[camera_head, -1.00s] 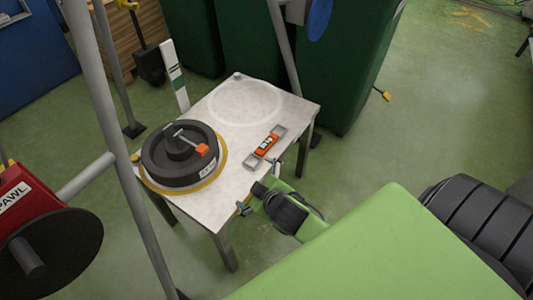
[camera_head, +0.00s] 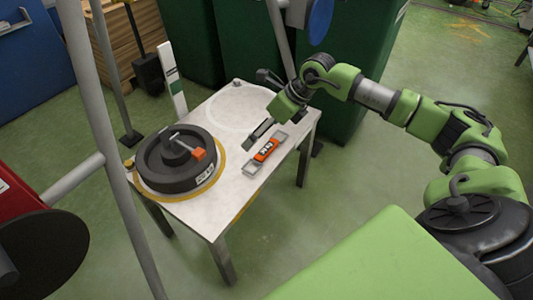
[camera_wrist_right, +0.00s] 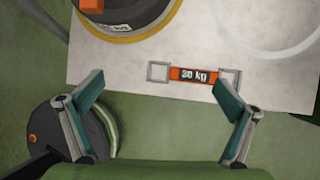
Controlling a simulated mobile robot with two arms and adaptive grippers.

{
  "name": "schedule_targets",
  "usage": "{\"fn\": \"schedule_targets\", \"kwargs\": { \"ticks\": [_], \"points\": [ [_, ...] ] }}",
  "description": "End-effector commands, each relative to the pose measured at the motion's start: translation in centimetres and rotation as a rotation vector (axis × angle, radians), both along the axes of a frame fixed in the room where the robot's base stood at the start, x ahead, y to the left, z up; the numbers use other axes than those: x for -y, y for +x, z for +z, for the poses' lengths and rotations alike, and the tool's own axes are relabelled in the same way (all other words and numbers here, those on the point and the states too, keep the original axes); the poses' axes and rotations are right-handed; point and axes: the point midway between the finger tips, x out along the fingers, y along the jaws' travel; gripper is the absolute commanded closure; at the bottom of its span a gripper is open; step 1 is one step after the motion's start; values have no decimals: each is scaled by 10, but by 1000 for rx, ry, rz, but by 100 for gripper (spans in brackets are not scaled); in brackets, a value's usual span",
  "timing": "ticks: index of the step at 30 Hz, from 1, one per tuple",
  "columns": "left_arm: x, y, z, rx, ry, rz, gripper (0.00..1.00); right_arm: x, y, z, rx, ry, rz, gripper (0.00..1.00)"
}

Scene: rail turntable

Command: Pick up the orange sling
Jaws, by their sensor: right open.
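The orange sling (camera_head: 265,151) lies flat on the pale tabletop (camera_head: 237,180), near its right edge. It is a short orange strap with a "30 kg" label and a grey metal ring at each end. My right gripper (camera_head: 263,106) is open and empty above the table, on the far side of the sling in the head view. In the right wrist view, the sling (camera_wrist_right: 180,74) lies ahead of the open right fingers (camera_wrist_right: 161,96), apart from them and nearer the right finger. My left gripper is not in view.
A pale circle (camera_head: 243,107) marks the clear far part. Grey posts (camera_head: 96,120) rise at left; green bins (camera_head: 245,45) stand behind.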

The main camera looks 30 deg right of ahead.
Motion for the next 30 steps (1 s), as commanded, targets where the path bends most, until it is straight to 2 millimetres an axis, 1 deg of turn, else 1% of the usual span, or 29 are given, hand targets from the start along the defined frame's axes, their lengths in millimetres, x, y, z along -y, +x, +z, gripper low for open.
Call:
{"fn": "schedule_targets", "kwargs": {
  "ticks": [1,3,6,8,15,18,25,26,28,30],
  "points": [
    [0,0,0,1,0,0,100,25,-2,0,-16,-70,-16,0],
    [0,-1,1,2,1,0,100,49,-6,1,-38,-137,-31,0],
    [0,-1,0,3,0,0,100,63,-9,-4,-57,-181,-42,0],
    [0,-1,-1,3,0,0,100,65,-7,-12,-62,-187,-44,0],
    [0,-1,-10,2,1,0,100,57,10,-55,-61,-185,-42,0],
    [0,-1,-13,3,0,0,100,55,16,-69,-60,-184,-43,0],
    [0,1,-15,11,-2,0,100,53,22,-83,-60,-185,-43,0],
    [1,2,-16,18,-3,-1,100,53,23,-86,-60,-185,-43,0],
    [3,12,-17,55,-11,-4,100,51,27,-97,-60,-182,-43,0],
    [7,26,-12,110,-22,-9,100,52,30,-101,-59,-183,-43,0]
  ]
}}
